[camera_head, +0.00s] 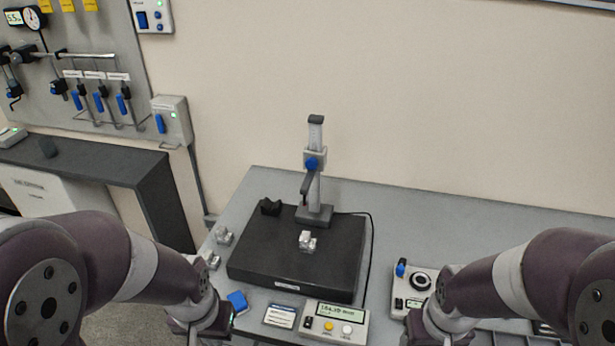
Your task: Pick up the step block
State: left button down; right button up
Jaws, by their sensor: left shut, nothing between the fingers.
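A small silvery block with a stepped shape (307,241), which looks like the step block, sits on the dark granite plate (265,262) in front of the height gauge. Two similar small metal pieces (224,235) lie on the table left of the plate, so I cannot be fully sure which is the step block. My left gripper (215,322) is low at the left, near the table's front edge, shut and empty, apart from the block. My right gripper (418,330) is at the bottom right, away from the block; its fingers are not clearly visible.
A height gauge (314,175) stands at the plate's rear, with a black V-shaped block (270,207) beside it. A blue item (237,301), a card (281,315), a readout box (336,321) and a control panel (414,285) line the front. The table's back right is clear.

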aim_at(308, 244)
jog(key=i+j+z, duration=0.2)
jog(key=z, duration=0.25)
jog(key=i+j+z, duration=0.25)
jog(key=z, duration=0.25)
jog(key=i+j+z, duration=0.1)
jog(key=j+z, duration=0.35)
